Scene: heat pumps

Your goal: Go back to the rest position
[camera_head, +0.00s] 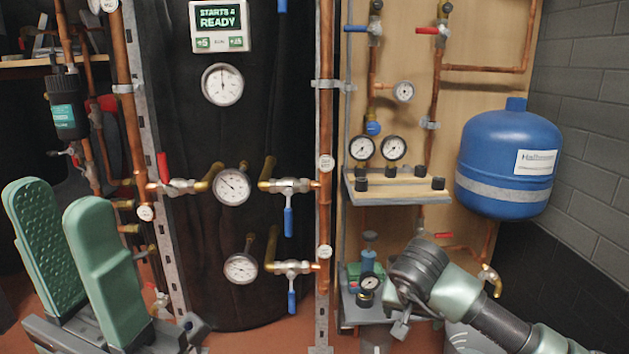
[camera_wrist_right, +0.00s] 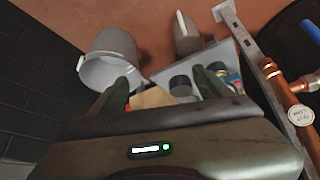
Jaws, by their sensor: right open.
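My left gripper (camera_head: 62,200) stands in the lower left of the head view. Its two green ridged pads are apart with nothing between them. My right arm (camera_head: 470,300) reaches in from the lower right of the head view, in front of the lower shelf. The fingers of my right gripper (camera_wrist_right: 165,85) show in the right wrist view as two dark green tips, spread apart. Behind them lies a tray of small items. I see no object held between them.
Copper pipes with valves and gauges (camera_head: 232,187) fill the middle. A blue tank (camera_head: 508,160) hangs at right, above my right arm. The small shelf (camera_head: 396,187) juts out. A grey bucket (camera_wrist_right: 112,62) stands on the floor near a metal post (camera_wrist_right: 240,35).

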